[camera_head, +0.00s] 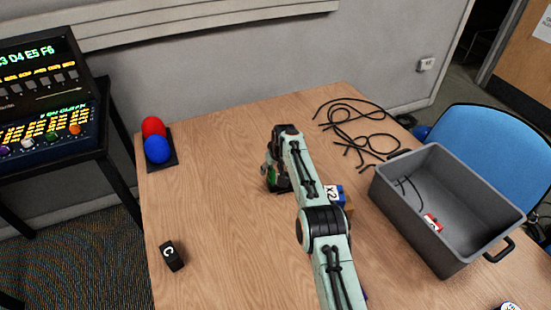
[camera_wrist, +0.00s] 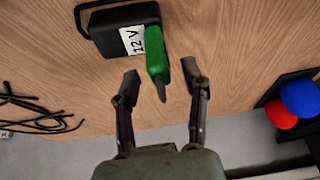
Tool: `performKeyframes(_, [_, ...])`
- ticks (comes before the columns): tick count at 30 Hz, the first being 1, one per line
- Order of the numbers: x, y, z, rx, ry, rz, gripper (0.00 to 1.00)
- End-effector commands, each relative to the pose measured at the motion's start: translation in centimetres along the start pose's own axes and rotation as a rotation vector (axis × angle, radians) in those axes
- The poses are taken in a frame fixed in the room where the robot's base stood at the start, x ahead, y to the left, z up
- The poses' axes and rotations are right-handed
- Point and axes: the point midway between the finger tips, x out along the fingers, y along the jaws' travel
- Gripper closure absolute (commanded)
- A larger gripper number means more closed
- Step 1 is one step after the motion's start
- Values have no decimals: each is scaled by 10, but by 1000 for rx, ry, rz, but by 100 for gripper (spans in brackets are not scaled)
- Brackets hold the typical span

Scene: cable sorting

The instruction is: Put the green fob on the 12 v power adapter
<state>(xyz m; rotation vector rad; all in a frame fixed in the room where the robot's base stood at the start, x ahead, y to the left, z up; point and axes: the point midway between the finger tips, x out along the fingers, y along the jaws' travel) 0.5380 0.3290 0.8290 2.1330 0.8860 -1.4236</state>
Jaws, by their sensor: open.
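The black 12 V power adapter (camera_wrist: 105,35), with a white "12 V" label, shows at the top of the wrist view with a black cord at its upper left. The green fob (camera_wrist: 154,45) overlaps the adapter's label end, its dark narrow tip pointing toward my gripper. I cannot tell whether it rests on the adapter or is just above it. My gripper (camera_wrist: 160,82) is open, one finger on each side of the fob's tip, with gaps visible on both sides. In the head view, my arm mostly hides this spot; a bit of the green fob (camera_head: 272,172) shows.
A grey crate (camera_head: 405,213) with a red-labelled item (camera_head: 432,223) inside stands right. Loose black cables (camera_head: 365,130) lie behind it. An "X2" block (camera_head: 334,193) is beside my arm. Red and blue balls (camera_head: 157,149) and a black "C" block (camera_head: 171,256) are left. The left-middle table is clear.

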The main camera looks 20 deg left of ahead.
Motion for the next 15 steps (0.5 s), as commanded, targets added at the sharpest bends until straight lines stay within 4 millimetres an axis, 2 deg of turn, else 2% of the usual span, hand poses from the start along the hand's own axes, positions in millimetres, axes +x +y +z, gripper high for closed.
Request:
performKeyframes(5, [-26, 0, 0, 0, 2, 1, 55])
performKeyframes(9, [-60, 1, 0, 1, 4, 2, 55])
performKeyframes(15, [-97, 1, 0, 1, 3, 1, 55])
